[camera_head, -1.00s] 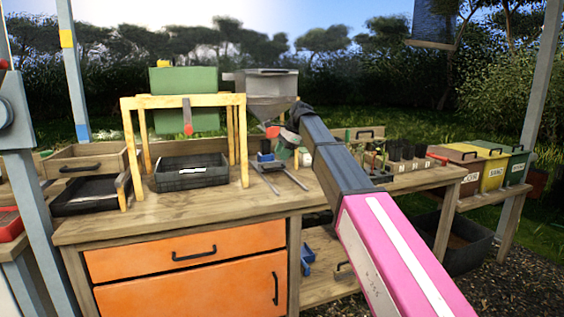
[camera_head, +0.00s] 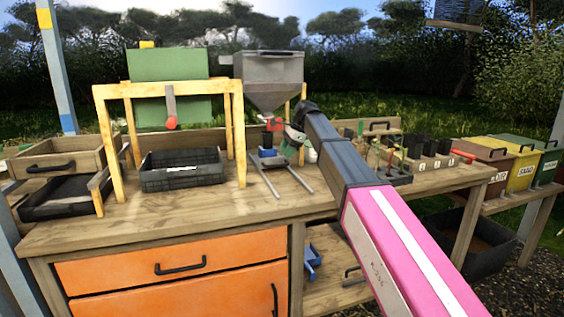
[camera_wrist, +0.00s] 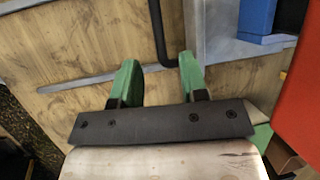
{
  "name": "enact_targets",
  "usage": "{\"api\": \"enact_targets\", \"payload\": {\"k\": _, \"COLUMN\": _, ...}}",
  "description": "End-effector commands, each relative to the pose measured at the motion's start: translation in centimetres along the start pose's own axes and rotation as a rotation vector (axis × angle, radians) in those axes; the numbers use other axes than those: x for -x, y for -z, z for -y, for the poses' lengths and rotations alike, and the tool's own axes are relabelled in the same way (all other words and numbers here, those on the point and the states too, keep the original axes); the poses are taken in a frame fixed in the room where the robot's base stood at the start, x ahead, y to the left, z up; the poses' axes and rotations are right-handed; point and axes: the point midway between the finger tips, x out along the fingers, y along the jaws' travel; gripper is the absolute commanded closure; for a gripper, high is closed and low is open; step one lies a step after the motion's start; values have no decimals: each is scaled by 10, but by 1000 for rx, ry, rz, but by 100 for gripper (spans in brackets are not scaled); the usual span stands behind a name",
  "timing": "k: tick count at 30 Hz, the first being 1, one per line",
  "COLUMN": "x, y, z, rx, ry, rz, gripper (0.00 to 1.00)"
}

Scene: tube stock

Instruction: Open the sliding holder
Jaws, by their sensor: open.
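The sliding holder with its blue block (camera_head: 268,158) sits below the grey hopper (camera_head: 269,78), above two metal rails on the bench. My gripper (camera_head: 302,140) is close to its right side, partly hidden by my arm. In the wrist view my gripper (camera_wrist: 157,80) is open, with two green fingers apart. A dark bent rod (camera_wrist: 159,35), perhaps the holder's handle, reaches down to between the fingertips. I cannot tell whether it touches them. The blue block (camera_wrist: 257,17) shows at the upper right, beside a grey metal piece.
A red part (camera_wrist: 300,100) fills the right edge of the wrist view. A black crate (camera_head: 182,171) stands under a yellow frame to the left. Black pots (camera_head: 414,146) stand to the right. The bench front (camera_head: 200,225) is clear.

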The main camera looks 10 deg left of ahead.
Motion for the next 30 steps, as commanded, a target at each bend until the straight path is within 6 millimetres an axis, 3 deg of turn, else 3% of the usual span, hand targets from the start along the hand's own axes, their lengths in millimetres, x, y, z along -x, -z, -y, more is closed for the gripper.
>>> {"api": "enact_targets", "payload": {"k": 3, "x": -22, "y": 0, "z": -1, "rx": 0, "ry": -3, "rz": 0, "gripper": 60}}
{"api": "enact_targets", "payload": {"k": 9, "x": -45, "y": 0, "z": 0, "rx": -1, "ry": -1, "rz": 0, "gripper": 60}}
{"api": "enact_targets", "payload": {"k": 22, "x": -52, "y": 0, "z": 0, "rx": 0, "ry": 0, "rz": 0, "gripper": 60}}
{"api": "enact_targets", "payload": {"k": 26, "x": -52, "y": 0, "z": 0, "rx": 0, "ry": 0, "rz": 0, "gripper": 100}}
{"api": "enact_targets", "payload": {"k": 30, "x": -52, "y": 0, "z": 0, "rx": 0, "ry": 0, "rz": 0, "gripper": 100}}
